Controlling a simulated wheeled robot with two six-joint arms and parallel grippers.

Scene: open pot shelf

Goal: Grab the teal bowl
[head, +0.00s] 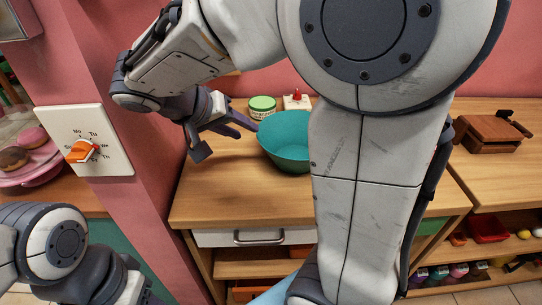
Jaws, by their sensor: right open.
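The teal bowl (285,143) stands upright on the wooden counter (230,196). Its right side is hidden behind my right arm. My right gripper (228,142) is open and empty just to the left of the bowl. One dark finger reaches close to the bowl's left rim, and the other hangs lower and farther left. I cannot tell whether the far finger touches the rim. My left arm is at the lower left, and its fingers are out of the picture.
Behind the bowl are a green-lidded jar (262,106) and a small box with a red knob (297,101). A pink pillar with an orange dial switch (82,151) stands left. A brown wooden box (490,132) is on the right counter. The counter front is clear.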

